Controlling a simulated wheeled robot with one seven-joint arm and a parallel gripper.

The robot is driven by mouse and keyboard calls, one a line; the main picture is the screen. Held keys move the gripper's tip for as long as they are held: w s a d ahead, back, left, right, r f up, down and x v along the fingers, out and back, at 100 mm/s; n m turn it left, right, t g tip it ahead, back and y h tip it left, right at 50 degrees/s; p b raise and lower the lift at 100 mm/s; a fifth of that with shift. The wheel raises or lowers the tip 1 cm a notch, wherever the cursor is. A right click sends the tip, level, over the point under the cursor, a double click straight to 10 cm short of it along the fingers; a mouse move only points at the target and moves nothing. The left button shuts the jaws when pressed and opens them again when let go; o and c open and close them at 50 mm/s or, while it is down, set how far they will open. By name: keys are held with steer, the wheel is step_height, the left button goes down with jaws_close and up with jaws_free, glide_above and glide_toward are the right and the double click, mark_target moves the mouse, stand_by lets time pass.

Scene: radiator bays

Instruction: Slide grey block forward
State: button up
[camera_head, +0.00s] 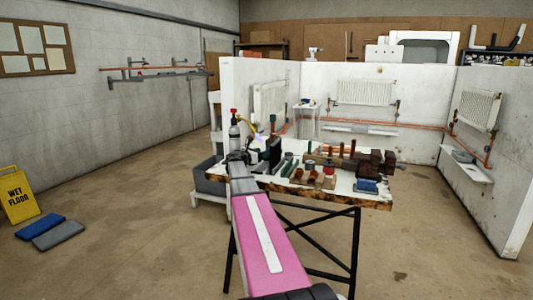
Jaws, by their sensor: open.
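My pink arm reaches away from me to the left part of the worktable (342,194). My gripper (257,146) is small and dark at the arm's far end, over the table's left side, and is open. A tall dark block (275,152) stands just right of my gripper. Whether they touch cannot be told. My arm hides part of the table's left side.
A blue block (366,186) and dark red-brown blocks (376,162) crowd the table's right. A grey-bodied bottle with a red top (234,131) stands behind my arm. White bay walls with radiators (364,92) are behind. A yellow wet-floor sign (17,195) stands far left.

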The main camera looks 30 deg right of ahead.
steer(key=shift+x, duration=1.85)
jaws_close()
steer(key=s+a, duration=0.6)
steer(key=a, duration=0.1)
steer(key=s+a, duration=0.3)
steer(key=a, duration=0.1)
steer(key=shift+s, duration=0.25)
steer(key=shift+f, duration=0.1)
jaws_free()
steer(key=shift+a, duration=0.1)
steer(key=v, duration=1)
steer(key=shift+a, duration=0.4)
